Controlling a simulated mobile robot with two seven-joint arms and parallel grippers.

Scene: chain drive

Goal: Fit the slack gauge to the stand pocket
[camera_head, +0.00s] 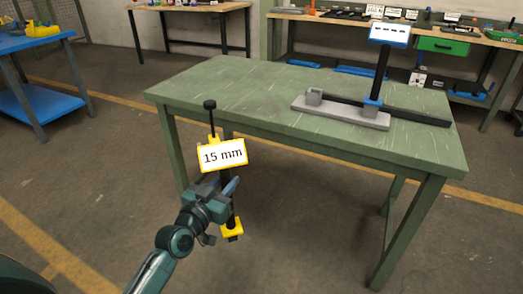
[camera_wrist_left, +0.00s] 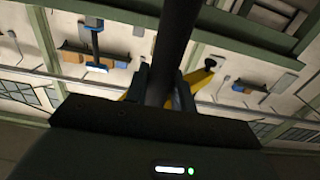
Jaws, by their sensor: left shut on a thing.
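The slack gauge (camera_head: 223,155) is a dark upright rod with a black knob on top, yellow parts and a white "15 mm" plate. My left gripper (camera_head: 225,187) is shut on its rod below the plate, in front of the green table's near left side. In the left wrist view the dark rod (camera_wrist_left: 175,45) stands between the fingers (camera_wrist_left: 165,88). The stand (camera_head: 350,115) is a light grey base on the table's right half, with a small raised grey block (camera_head: 314,96) at its left end, perhaps the pocket. The pocket's inside cannot be made out. My right gripper is not in view.
The green table (camera_head: 235,95) has a clear left half. A dark post (camera_head: 382,75) with a blue collar and a blue-white sign rises from the stand, and a black bar (camera_head: 420,116) runs right. A cluttered workbench (camera_head: 465,32) stands behind; a blue table (camera_head: 45,105) is far left.

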